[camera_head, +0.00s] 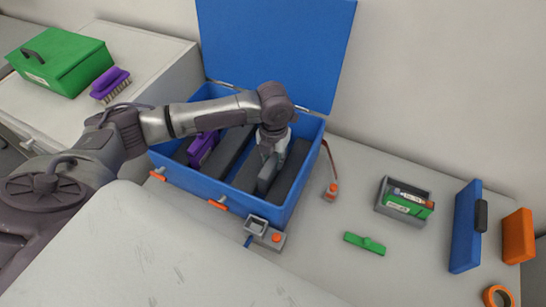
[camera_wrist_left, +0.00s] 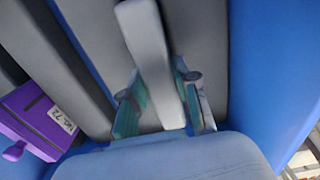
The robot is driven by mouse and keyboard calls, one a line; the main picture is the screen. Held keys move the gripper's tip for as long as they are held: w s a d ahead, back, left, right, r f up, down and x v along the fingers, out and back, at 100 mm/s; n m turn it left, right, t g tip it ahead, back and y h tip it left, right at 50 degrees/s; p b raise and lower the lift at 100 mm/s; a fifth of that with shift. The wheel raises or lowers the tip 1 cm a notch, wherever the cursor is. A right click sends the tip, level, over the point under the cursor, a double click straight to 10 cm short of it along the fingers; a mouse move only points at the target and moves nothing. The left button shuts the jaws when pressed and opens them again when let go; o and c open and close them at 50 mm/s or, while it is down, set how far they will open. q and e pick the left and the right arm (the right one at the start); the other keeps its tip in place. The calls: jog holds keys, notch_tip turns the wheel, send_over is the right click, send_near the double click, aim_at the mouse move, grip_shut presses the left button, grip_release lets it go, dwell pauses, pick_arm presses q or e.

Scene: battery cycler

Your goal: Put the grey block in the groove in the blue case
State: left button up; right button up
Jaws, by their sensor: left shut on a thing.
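The blue case (camera_head: 283,214) stands open with its lid up at the back. Dark grey padding strips (camera_head: 291,171) with gaps between them fill it. My left gripper (camera_head: 267,160) reaches down into the right part of the case and is shut on the grey block (camera_head: 266,175). The block lies between two dark strips in the head view; I cannot tell how deep it sits. In the left wrist view the grey block (camera_wrist_left: 150,55) is long and pale, between the teal finger pads of the gripper (camera_wrist_left: 160,105). My right gripper is not in view.
A purple block (camera_head: 203,147) stands in the case's left part; it also shows in the left wrist view (camera_wrist_left: 38,118). Right of the case are a grey tray (camera_head: 378,208), a green piece (camera_head: 364,243) and a blue case (camera_head: 464,230). A green box (camera_head: 65,60) and purple brush (camera_head: 110,83) are at left.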

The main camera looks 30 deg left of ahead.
pick_arm(q)
jog(key=shift+f, duration=0.15)
jog(key=o, duration=0.8)
notch_tip(320, 180, up, 12)
jog(key=shift+r+b, duration=0.2)
jog(key=shift+b, duration=0.85)
